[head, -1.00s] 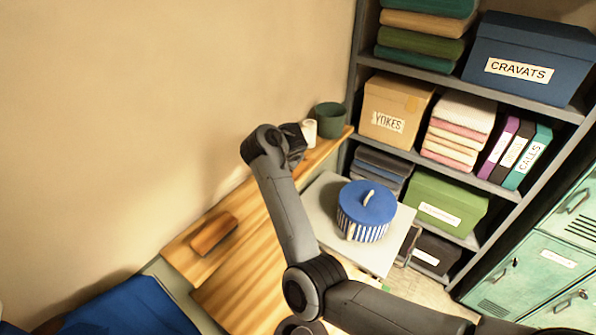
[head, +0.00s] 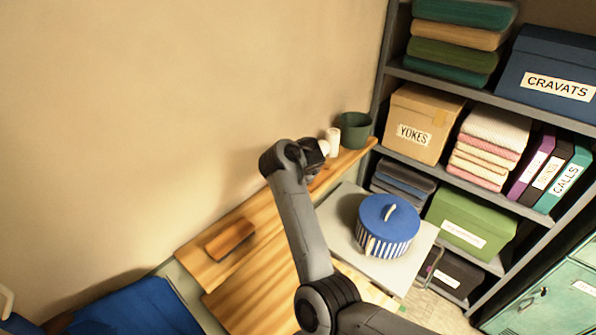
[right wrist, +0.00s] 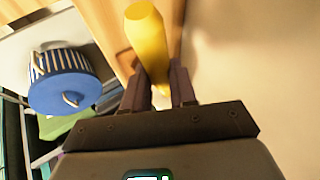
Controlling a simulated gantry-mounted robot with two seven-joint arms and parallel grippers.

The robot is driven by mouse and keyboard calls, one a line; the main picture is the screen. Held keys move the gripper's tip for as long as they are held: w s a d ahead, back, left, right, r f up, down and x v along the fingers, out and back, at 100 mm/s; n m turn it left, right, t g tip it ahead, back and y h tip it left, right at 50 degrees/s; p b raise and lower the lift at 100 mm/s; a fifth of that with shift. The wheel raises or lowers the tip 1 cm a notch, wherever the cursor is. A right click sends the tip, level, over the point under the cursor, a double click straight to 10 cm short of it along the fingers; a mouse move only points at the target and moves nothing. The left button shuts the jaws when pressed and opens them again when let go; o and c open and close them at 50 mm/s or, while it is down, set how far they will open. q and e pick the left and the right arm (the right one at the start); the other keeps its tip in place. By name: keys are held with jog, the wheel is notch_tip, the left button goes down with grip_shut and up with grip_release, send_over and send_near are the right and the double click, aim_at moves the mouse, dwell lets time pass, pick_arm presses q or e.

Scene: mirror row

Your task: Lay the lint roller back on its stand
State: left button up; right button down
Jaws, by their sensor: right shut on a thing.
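In the right wrist view a yellow cylinder (right wrist: 147,35), which looks like the lint roller's handle, stands out between the fingers of my right gripper (right wrist: 160,88). In the head view my right gripper (head: 318,152) is at the narrow wooden ledge by the wall, and the yellow handle does not show there. I cannot make out the stand for certain. My left gripper is not in view.
A dark green pot (head: 354,127) stands at the ledge's far end. A brown block (head: 230,240) lies on the nearer part of the ledge (head: 265,212). A blue-lidded striped box (head: 388,222) sits on a pale surface to the right. Shelves with boxes stand behind.

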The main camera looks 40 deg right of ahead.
jog(key=shift+f+b, duration=1.6)
jog(key=shift+f, duration=0.05)
jog(key=shift+f+b, duration=0.5)
jog(key=shift+f, duration=0.55)
jog(key=c, duration=1)
grip_release()
jog(key=o, duration=0.3)
